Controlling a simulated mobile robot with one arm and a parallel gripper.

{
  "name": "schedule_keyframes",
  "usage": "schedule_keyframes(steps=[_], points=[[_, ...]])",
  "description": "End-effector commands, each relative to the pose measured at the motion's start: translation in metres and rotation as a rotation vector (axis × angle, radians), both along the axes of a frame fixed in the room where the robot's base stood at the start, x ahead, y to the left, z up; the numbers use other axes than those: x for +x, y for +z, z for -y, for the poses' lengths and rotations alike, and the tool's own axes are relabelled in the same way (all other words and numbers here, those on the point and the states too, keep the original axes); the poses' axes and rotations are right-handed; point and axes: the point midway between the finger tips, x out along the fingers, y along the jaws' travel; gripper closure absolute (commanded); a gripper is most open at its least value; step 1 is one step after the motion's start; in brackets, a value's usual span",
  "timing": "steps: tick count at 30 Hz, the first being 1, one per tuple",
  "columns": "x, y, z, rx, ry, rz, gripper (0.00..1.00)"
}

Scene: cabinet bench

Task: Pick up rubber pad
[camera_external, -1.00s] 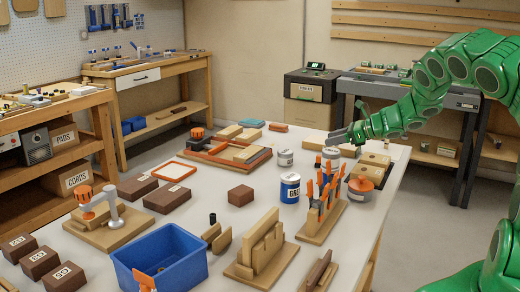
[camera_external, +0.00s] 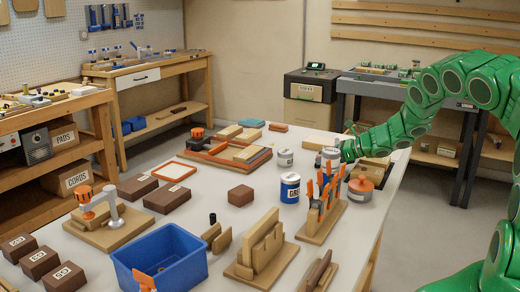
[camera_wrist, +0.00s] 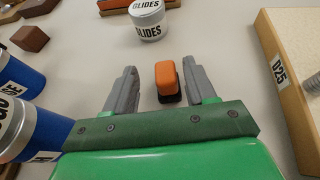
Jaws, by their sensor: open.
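A small orange block (camera_wrist: 167,78) with a dark base lies on the table in the wrist view. It is the only piece between my fingers, but I cannot tell for certain that it is the rubber pad. My gripper (camera_wrist: 161,66) is open, one grey finger on each side of the block, with gaps left and right. In the external view my arm's end (camera_external: 349,149) is low over the far right of the table. A grey can partly hides it there, and the block is hidden.
A can labelled GLIDES (camera_wrist: 146,20) stands just beyond the block. Blue cans (camera_wrist: 32,128) stand close on the left. A wooden board labelled D25 (camera_wrist: 282,75) lies to the right. In the external view, a screwdriver rack (camera_external: 322,205) stands in front of my arm.

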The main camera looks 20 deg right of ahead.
Motion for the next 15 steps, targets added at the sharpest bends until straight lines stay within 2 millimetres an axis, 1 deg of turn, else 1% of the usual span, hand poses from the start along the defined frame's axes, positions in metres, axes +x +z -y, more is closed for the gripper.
schedule_keyframes(steps=[9,12,15], points=[[0.018,-0.014,-0.017,0.001,0.0,-0.002,0.45],[0.024,-0.017,-0.026,0.001,0.001,-0.001,0.45],[0.028,-0.019,-0.031,0.001,0.002,0.0,0.45]])
